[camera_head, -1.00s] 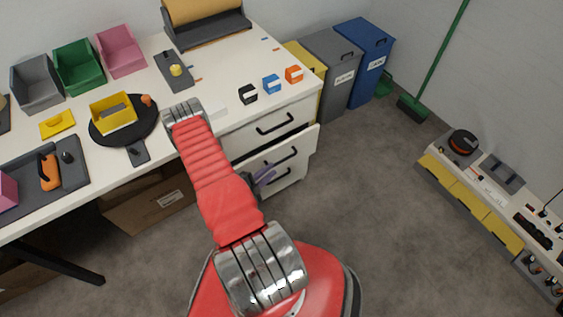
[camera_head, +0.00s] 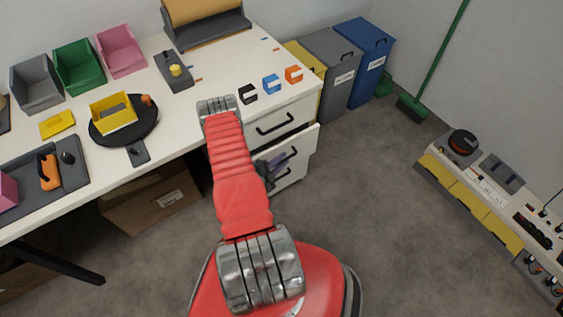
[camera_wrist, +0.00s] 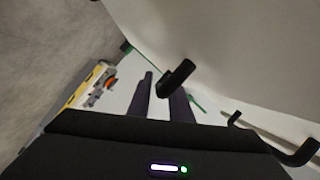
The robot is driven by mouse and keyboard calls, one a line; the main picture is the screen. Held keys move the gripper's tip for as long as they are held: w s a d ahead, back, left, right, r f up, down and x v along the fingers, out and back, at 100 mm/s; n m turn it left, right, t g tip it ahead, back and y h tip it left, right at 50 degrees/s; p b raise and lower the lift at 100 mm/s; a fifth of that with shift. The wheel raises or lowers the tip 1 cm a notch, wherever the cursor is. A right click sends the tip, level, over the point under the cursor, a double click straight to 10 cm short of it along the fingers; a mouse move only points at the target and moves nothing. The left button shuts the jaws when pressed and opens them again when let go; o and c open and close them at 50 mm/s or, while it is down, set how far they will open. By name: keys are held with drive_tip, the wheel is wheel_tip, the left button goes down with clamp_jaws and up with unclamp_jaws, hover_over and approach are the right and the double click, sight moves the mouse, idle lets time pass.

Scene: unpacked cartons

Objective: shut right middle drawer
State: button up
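The right-hand drawer unit under the table has a white middle drawer (camera_head: 306,143) standing out past the closed top drawer (camera_head: 292,117). Its dark handle (camera_head: 292,153) shows in the head view, partly near my gripper. My gripper (camera_head: 279,160), with purple fingers, is at the front of this drawer, partly hidden by my red arm. In the wrist view, my gripper (camera_wrist: 161,82) has its two fingers apart, with a gap between them. A black handle (camera_wrist: 177,78) overlaps the right fingertip there; I cannot tell whether they touch. A white panel (camera_wrist: 230,60) lies alongside.
Grey (camera_head: 332,68) and blue (camera_head: 364,60) bins stand right of the table. An open carton (camera_head: 150,203) lies under it. Small black, blue and orange blocks sit on the tabletop (camera_head: 222,75). Floor (camera_head: 390,210) to the right is clear, up to a low bench (camera_head: 485,185).

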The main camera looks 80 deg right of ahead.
sight(276, 153)
clamp_jaws()
idle(0.3)
drive_tip(key=shift+w+d, duration=1.45)
drive_tip(key=shift+w, duration=0.3)
unclamp_jaws()
